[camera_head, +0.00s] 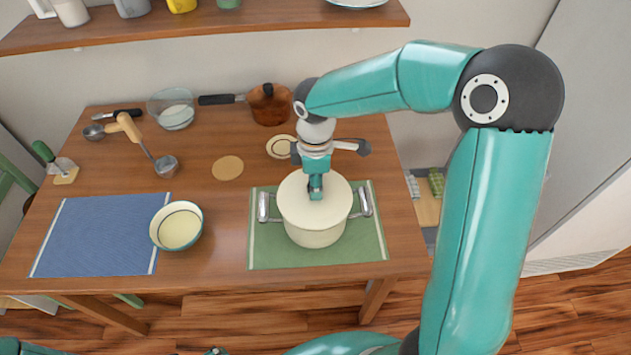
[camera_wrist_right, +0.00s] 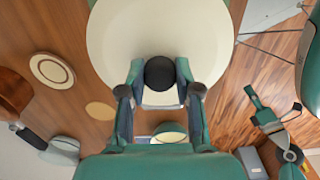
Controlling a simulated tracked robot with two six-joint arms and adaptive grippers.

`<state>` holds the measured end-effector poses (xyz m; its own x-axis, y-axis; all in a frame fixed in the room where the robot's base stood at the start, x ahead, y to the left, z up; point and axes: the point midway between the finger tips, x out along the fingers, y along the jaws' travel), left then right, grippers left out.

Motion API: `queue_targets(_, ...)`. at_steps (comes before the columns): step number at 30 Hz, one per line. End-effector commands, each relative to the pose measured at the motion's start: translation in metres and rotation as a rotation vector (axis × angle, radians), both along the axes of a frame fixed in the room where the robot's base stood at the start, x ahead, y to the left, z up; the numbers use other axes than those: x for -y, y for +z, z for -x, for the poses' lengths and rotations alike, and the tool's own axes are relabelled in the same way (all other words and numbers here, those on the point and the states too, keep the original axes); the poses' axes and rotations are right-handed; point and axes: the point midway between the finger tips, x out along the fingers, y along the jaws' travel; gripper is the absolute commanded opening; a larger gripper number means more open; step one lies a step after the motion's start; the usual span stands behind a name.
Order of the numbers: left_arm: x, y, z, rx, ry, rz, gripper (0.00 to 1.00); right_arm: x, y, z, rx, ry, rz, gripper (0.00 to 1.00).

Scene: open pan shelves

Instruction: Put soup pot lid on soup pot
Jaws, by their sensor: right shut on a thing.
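The cream soup pot (camera_head: 314,233) stands on a green mat in the head view, with a metal handle on each side. The cream soup pot lid (camera_head: 298,200) is over the pot's mouth, roughly level; I cannot tell whether it touches the rim. In the right wrist view the lid (camera_wrist_right: 115,35) fills the upper middle. My right gripper (camera_head: 316,190) points down and is shut on the lid's dark knob (camera_wrist_right: 160,73), which sits between its fingers.
The green mat (camera_head: 262,252) lies at the table's right front. A bowl (camera_head: 177,225) stands left of it, beside a blue mat (camera_head: 100,235). A saucer (camera_head: 281,146), a round board (camera_head: 228,168) and a brown pan (camera_head: 270,104) are behind. A ladle (camera_head: 150,150) lies at the left.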

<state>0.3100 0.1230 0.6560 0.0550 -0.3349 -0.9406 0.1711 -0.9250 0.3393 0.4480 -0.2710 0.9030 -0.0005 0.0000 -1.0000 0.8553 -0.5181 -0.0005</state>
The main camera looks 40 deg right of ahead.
Motion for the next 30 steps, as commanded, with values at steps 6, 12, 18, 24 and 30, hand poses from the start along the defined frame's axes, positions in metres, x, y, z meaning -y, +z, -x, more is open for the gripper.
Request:
queue_targets(6, 0.000, -0.001, 0.000, 0.000, 0.000, 0.000, 0.98, 0.000, -0.001, 0.000, 0.001, -0.001, 0.001, 0.00)
queue_targets(12, 0.000, -0.004, 0.000, 0.000, 0.000, 0.000, 0.98, 0.001, -0.004, 0.000, 0.001, -0.002, 0.001, 0.00)
queue_targets(18, 0.000, -0.007, 0.000, 0.000, 0.000, 0.000, 0.98, 0.001, -0.008, 0.000, 0.001, -0.002, 0.001, 0.00)
queue_targets(24, 0.000, -0.010, 0.000, 0.000, 0.000, 0.000, 0.98, 0.001, -0.012, 0.000, 0.001, -0.002, 0.001, 0.00)
queue_targets(30, 0.000, -0.009, 0.000, 0.000, 0.000, 0.000, 0.98, 0.001, -0.011, 0.000, 0.001, -0.002, 0.001, 0.00)
